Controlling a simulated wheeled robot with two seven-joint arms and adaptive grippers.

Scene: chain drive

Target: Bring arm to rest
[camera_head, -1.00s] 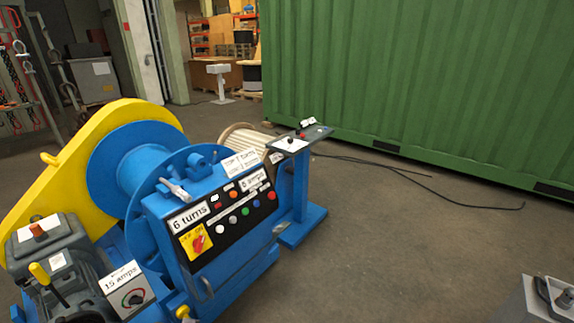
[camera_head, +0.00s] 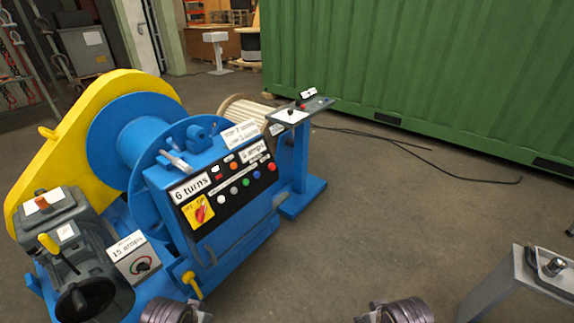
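Two dark grey ringed parts show at the bottom edge of the head view, one left of centre and one right of centre. They look like parts of my own arms. No fingers of either gripper are in view. The blue winch machine (camera_head: 215,250) with a yellow guard (camera_head: 60,140) fills the left half. Its control panel (camera_head: 228,190) carries several coloured buttons and a red and yellow rotary switch (camera_head: 199,211). Labels read "6 turns" and "15 amps". Neither arm part visibly touches the machine.
A blue stand (camera_head: 301,165) with a small top plate is right of the panel. A grey post (camera_head: 510,285) with a fitting on top stands at bottom right. A green container (camera_head: 420,80) closes the back. Black cable lies on the floor. The centre-right floor is clear.

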